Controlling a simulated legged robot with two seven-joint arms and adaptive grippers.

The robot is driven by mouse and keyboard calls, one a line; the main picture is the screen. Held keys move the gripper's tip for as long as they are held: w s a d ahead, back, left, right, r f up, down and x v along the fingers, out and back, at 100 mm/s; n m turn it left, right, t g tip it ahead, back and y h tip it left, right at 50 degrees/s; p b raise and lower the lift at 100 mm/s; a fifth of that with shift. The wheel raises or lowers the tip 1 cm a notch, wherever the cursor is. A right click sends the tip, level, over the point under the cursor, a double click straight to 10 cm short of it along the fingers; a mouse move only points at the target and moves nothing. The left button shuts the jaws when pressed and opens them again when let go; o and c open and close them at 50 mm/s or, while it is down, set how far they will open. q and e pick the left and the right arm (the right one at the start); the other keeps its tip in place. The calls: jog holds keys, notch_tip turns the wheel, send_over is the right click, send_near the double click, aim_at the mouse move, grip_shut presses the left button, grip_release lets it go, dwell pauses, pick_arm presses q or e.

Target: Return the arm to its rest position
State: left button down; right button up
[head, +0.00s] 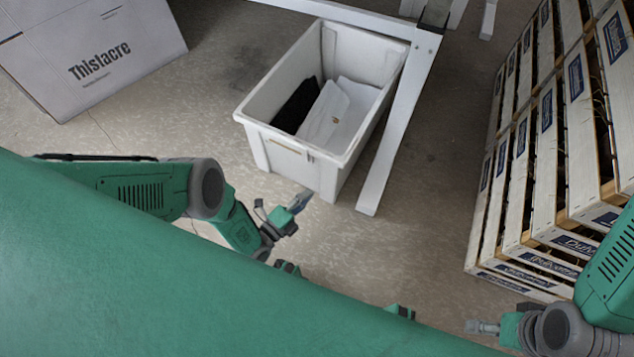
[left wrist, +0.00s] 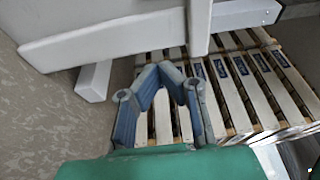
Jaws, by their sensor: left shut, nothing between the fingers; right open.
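My left gripper (head: 299,202) is in front of the near side of a white bin in the head view, apart from it. It is shut and empty. In the left wrist view its two blue-grey fingers (left wrist: 165,72) come together at the tips, with nothing between them. My right gripper (head: 476,327) is at the lower right of the head view, small and partly cut off by its own wrist. It is open, with nothing seen in it.
The white bin (head: 262,135) stands on the floor holding a dark item and a white item. A white metal frame leg (head: 398,130) runs beside it. Slatted crates (head: 530,150) are stacked at the right. A Thistacre carton (head: 120,45) stands upper left. Floor between is clear.

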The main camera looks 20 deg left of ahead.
pick_arm(q)
jog(key=v, duration=0.4)
jog(key=shift+s+d+p, duration=0.1)
jog(key=shift+d+p, duration=0.05)
jog(key=shift+p, duration=0.25)
pick_arm(e)
jog(key=shift+d+r, duration=0.2)
jog(key=shift+r, duration=0.25)
